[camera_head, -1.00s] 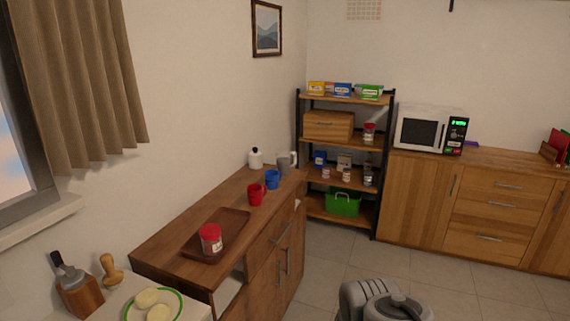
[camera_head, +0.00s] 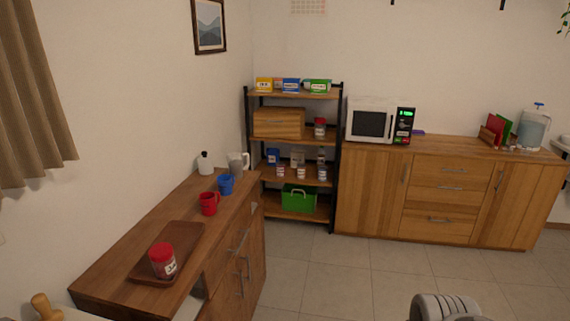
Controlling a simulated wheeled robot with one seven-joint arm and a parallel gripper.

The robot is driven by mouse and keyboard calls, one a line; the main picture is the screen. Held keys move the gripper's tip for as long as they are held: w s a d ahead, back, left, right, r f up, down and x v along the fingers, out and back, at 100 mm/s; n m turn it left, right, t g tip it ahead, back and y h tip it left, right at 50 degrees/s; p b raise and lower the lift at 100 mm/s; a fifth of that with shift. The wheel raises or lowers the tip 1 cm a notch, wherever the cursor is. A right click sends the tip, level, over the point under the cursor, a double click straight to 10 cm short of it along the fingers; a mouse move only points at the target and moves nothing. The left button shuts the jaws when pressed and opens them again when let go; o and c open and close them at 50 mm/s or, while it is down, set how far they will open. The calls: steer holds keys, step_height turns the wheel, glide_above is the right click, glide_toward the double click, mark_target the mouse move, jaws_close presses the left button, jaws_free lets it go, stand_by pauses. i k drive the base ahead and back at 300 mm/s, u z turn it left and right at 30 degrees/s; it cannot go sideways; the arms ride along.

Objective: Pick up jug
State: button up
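A grey jug (camera_head: 238,164) with a pale handle on its right side stands upright at the far end of the wooden sideboard (camera_head: 123,252) on the left. It is behind a blue mug (camera_head: 226,185) and to the right of a white bottle with a dark top (camera_head: 205,163). A large clear bluish container with a blue top (camera_head: 533,128) stands on the right cabinet; I cannot tell if it is a jug too. Only a grey part of my arm shows at the bottom edge. My gripper is not in view.
A red mug (camera_head: 208,204) and a brown tray (camera_head: 185,236) with a red-lidded jar (camera_head: 163,261) share the sideboard. A loaded shelf (camera_head: 292,133) stands beyond it. A microwave (camera_head: 378,120) sits on the right cabinet (camera_head: 370,190). The tiled floor between is clear.

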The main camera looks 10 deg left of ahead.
mark_target(240, 165)
steer(key=z, duration=0.05)
steer(key=i, duration=3.7)
steer(key=u, duration=4.45)
